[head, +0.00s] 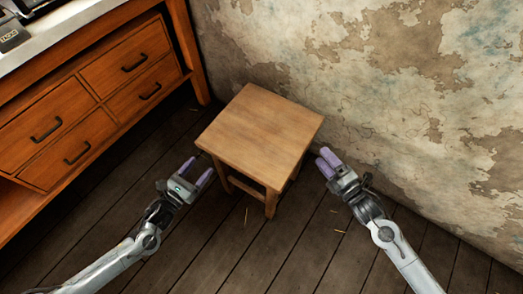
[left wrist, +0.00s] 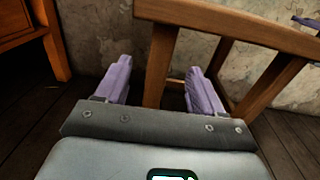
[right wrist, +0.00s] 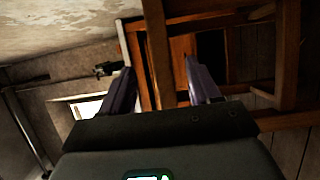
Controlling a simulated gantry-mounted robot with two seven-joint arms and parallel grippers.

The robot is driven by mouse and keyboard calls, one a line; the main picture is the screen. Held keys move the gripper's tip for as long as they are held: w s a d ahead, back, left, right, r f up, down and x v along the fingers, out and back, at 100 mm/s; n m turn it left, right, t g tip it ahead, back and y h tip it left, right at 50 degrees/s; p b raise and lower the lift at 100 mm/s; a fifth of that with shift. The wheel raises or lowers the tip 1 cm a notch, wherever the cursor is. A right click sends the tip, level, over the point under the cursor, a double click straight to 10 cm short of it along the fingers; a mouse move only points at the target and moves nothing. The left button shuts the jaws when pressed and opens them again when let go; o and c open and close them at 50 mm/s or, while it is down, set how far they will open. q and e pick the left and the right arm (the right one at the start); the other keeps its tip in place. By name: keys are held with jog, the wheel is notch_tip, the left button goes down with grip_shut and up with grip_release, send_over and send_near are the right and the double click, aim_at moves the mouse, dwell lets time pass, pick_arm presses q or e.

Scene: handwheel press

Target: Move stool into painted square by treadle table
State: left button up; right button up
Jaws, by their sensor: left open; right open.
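The wooden stool (head: 262,135) stands upright on the floor beside the wall. My left gripper (head: 197,172) is open low at the stool's left side. In the left wrist view, a stool leg (left wrist: 160,65) shows between its open fingers. My right gripper (head: 325,162) is open at the stool's right side. In the right wrist view, a stool leg (right wrist: 158,55) shows between its fingers. I cannot tell whether either gripper touches its leg. No painted square shows in any view, and I see nothing I can name as the treadle table.
A wooden drawer bench (head: 92,95) with a pale top stands at the left. A peeling plaster wall (head: 410,100) runs behind and to the right of the stool. The dark plank floor (head: 270,250) in front is clear except for small straw-like bits.

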aim_at(305, 137)
pick_arm(q)
jog(key=shift+d, duration=0.15)
jog(key=x, duration=1)
jog(key=shift+w+d, duration=0.15)
jog(key=shift+w, duration=0.15)
pick_arm(e)
jog(key=x, duration=1)
jog(key=shift+w+a, duration=0.25)
jog(key=shift+w, duration=0.05)
pick_arm(q)
jog(key=c, duration=1.1)
pick_arm(e)
jog(key=c, duration=1.1)
pick_arm(q)
grip_shut()
pick_arm(e)
grip_shut()
jog(key=shift+d, duration=0.1)
